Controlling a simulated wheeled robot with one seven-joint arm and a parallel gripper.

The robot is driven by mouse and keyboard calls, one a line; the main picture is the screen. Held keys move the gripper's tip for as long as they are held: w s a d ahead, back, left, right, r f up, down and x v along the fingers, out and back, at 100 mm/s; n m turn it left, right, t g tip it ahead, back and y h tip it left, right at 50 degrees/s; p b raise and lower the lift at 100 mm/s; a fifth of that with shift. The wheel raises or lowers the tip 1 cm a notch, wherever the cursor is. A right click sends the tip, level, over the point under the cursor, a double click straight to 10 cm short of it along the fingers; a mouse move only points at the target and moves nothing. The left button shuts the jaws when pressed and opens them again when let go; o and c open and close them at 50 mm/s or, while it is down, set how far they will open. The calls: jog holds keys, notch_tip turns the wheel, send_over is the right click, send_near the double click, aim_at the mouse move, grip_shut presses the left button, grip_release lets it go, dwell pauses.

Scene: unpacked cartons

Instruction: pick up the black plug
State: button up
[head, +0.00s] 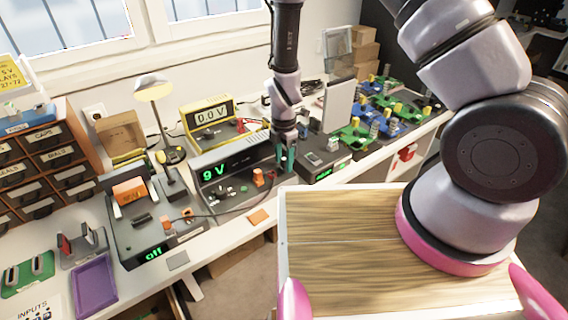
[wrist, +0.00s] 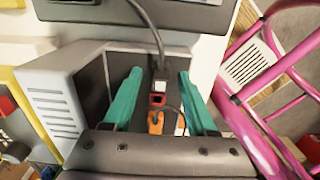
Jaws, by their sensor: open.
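My gripper (head: 287,158) hangs over the front right of the grey 9 V box (head: 222,160), fingers pointing down. In the wrist view its two green fingers (wrist: 158,92) are apart, with nothing clamped between them. A dark plug (wrist: 161,73) on a black cable (wrist: 153,32) shows between the fingertips, apparently touching neither. A white square and a red-framed socket (wrist: 158,99) are just below it in the picture. An orange plug (wrist: 155,122) sits lower, near my gripper's body. In the head view I cannot clearly make out the black plug beside my gripper.
An orange plug (head: 258,177) stands at the box's front. A black device (head: 148,225) is to the left, a yellow 0.0 V meter (head: 209,117) behind. Circuit boards (head: 375,105) crowd the bench to the right. My wooden-topped base is in front. A desk lamp (head: 152,88) stands behind.

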grip_shut()
dwell(1.3)
